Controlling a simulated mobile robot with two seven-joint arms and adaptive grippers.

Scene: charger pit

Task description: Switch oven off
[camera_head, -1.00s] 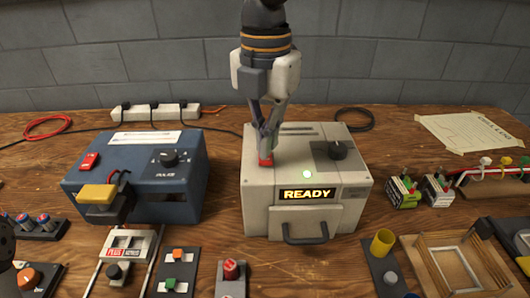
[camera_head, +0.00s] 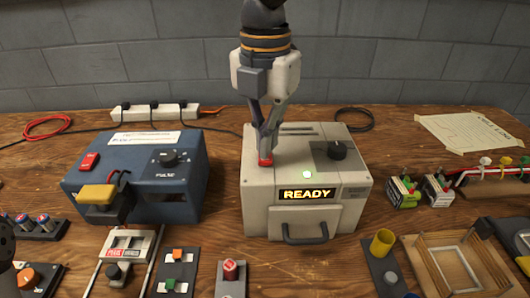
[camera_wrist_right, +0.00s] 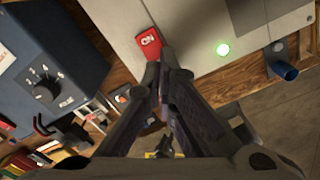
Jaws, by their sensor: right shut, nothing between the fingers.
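In the right wrist view the fingertips (camera_wrist_right: 163,62) are beside the switch's lower edge.
A blue PULSE box (camera_head: 185,190) with its own red switch (camera_head: 89,161) stands left of the oven. Button panels line the front edge. A power strip (camera_head: 155,112) lies behind.

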